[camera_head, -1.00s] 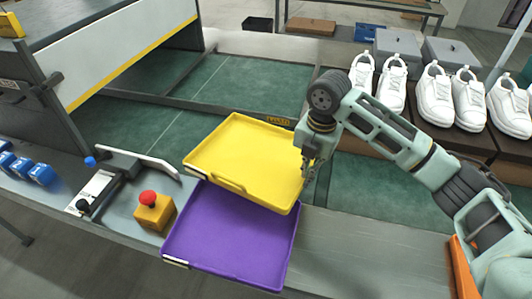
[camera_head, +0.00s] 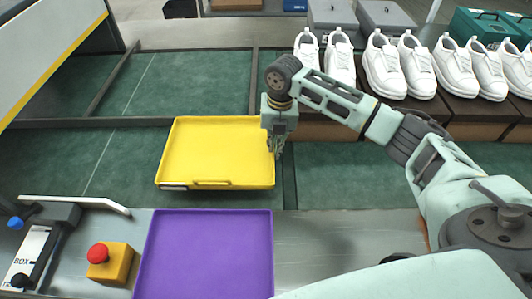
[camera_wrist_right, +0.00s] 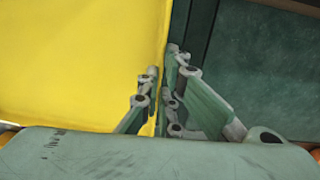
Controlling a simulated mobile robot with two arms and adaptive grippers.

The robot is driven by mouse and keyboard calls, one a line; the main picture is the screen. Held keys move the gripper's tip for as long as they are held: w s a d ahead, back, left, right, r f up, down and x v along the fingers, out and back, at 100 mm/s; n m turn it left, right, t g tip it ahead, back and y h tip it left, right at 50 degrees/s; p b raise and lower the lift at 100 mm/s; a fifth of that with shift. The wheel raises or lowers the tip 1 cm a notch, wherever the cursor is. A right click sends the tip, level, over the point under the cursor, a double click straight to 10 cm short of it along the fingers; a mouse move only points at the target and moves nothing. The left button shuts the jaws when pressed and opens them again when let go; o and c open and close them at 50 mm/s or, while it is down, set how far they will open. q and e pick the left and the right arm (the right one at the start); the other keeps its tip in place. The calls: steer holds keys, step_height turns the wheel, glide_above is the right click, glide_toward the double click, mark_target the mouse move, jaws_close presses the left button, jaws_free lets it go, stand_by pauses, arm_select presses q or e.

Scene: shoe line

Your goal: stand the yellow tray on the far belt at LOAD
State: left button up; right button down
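The yellow tray (camera_head: 218,152) is held level over the green belts, beyond the purple tray (camera_head: 207,255). Its far edge overlaps the divider line between the belts, and a strip of near belt shows between the two trays. My right gripper (camera_head: 275,148) is at the yellow tray's right side. In the right wrist view its fingers (camera_wrist_right: 160,95) are closed on the tray's rim, one on each side. The far belt (camera_head: 195,82) is bare behind the tray. The LOAD label cannot be seen now. My left gripper is out of view.
White shoes (camera_head: 395,65) stand in rows on brown boxes at the right, close to my right arm. A red button on a yellow box (camera_head: 110,262) is at the front left. A machine with a yellow stripe (camera_head: 45,50) stands at the left.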

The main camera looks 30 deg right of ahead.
step_height(320, 180, down, 3)
steer(key=shift+a+r, duration=0.1)
step_height(320, 180, down, 2)
steer(key=shift+w+f, duration=0.15)
steer(key=c, duration=2.5)
jaws_free()
steer(key=shift+f, duration=0.2)
steer(key=o, duration=0.5)
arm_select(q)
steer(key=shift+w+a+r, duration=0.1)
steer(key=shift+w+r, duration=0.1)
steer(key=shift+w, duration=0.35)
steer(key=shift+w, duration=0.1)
